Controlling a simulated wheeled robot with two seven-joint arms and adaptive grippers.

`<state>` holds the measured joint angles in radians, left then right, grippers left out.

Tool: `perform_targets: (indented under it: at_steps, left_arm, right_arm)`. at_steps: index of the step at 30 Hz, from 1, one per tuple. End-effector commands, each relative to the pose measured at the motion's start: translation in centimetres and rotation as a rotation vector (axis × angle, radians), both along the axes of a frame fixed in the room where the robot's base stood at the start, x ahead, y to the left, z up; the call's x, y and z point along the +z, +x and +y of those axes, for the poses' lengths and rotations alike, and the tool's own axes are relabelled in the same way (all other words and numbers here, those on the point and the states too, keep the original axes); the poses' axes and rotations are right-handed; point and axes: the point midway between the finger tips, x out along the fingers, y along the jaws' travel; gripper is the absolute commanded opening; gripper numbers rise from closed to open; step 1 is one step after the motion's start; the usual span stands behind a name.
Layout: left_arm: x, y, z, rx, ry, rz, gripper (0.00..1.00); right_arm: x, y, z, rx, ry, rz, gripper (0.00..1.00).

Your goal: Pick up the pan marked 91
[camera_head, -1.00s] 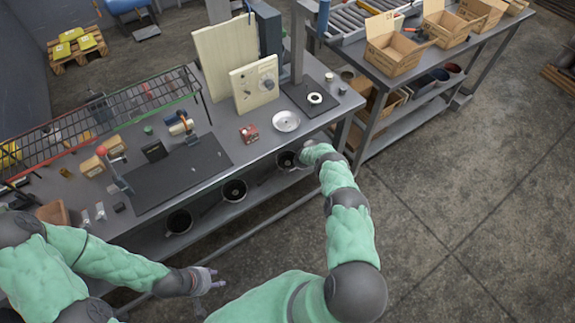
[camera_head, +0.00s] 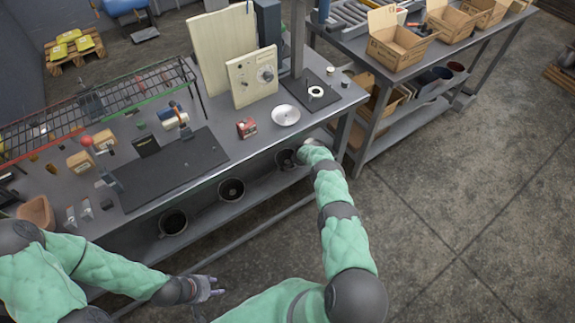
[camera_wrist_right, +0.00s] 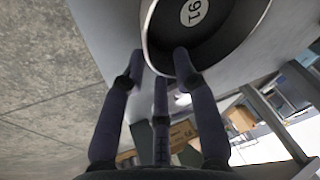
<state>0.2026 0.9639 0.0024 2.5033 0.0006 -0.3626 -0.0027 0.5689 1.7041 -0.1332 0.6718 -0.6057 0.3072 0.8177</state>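The pan marked 91 (camera_wrist_right: 222,42) shows at the top of the right wrist view, with a dark inside, a pale rim and a round white label reading 91. My right gripper (camera_wrist_right: 159,64) is open at its rim. One finger overlaps the dark inside and another is outside the rim; contact cannot be told. In the head view the right hand (camera_head: 314,153) is beside the rightmost pan (camera_head: 286,160) on the lower shelf, with its fingers hidden. My left gripper (camera_head: 208,289) is open and empty, in front of the bench.
Two more dark pans, one in the middle (camera_head: 231,189) and one at left (camera_head: 173,222), stand on the lower shelf (camera_head: 204,218). The bench top (camera_head: 224,172) overhangs them. A second table (camera_head: 398,76) with cardboard boxes stands at right. The floor in front is clear.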

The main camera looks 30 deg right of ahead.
Motion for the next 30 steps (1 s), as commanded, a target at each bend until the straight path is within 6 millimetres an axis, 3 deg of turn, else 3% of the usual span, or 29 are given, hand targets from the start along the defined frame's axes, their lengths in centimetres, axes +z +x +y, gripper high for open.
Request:
perform_targets:
  at_steps: [1,6,16,20,30]
  left_arm:
    - [-0.9,0.0,0.0,0.0,0.0,0.0,0.4]
    - [-1.8,0.0,0.0,0.0,0.0,0.0,0.4]
    - [-1.8,0.0,0.0,0.0,0.0,0.0,0.4]
    - [-1.8,0.0,0.0,0.0,0.0,0.0,0.4]
    - [-1.8,0.0,0.0,0.0,0.0,0.0,0.4]
  right_arm:
    - [-0.8,0.2,-0.1,0.001,-0.001,0.0,0.3]
    - [-1.5,0.5,-0.2,0.001,0.0,0.001,0.3]
    - [-1.4,0.7,-0.2,0.001,0.0,0.0,0.3]
    - [-1.4,0.6,-0.2,0.001,0.0,0.001,0.0]
    - [-1.3,0.7,-0.3,0.0,0.0,-0.003,0.0]
